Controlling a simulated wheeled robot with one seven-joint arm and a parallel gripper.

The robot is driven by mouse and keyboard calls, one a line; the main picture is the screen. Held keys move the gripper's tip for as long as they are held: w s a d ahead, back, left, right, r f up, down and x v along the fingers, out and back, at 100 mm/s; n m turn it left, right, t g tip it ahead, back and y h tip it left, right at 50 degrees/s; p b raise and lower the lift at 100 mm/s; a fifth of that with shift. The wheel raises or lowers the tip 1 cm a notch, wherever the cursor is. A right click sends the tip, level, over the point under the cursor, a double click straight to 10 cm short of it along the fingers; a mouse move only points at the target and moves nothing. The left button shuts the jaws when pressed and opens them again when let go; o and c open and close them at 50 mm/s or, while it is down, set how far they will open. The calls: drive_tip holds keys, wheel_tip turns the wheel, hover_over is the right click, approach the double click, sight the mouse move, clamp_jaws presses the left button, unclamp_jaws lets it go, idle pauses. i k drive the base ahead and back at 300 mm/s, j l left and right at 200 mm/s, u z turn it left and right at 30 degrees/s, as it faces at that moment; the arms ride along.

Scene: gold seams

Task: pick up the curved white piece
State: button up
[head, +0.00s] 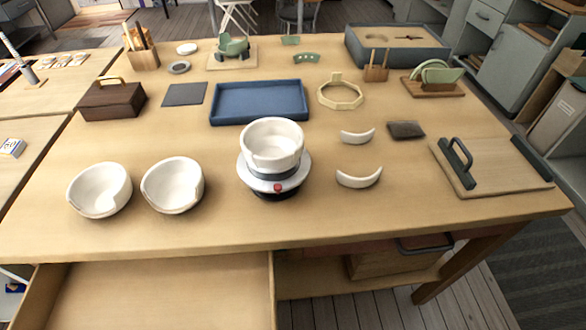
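Two curved white pieces lie on the wooden table right of centre. The nearer, larger curved white piece (359,179) is a crescent with raised ends. A smaller curved white piece (357,137) lies behind it. Both lie apart from other things. A white bowl (272,144) with a notch in its near rim sits on a round stand (275,186) with a red knob, left of the pieces. Two more white bowls with broken rims, the left bowl (99,191) and the right bowl (173,186), stand at the front left. My gripper is not in view.
A dark block (406,130) and a board with a dark handle (490,165) lie right of the pieces. A pale octagonal ring (340,93) and a blue tray (258,101) lie behind. An open drawer (150,292) juts out at front left. The table in front of the pieces is clear.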

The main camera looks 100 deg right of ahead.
sight(352, 182)
drive_tip(key=k+z, duration=0.3)
drive_tip(key=k, duration=0.2)
drive_tip(key=k+l+z, duration=0.35)
drive_tip(key=k, duration=0.15)
drive_tip(key=k+l+z, duration=0.3)
drive_tip(key=k, duration=0.2)
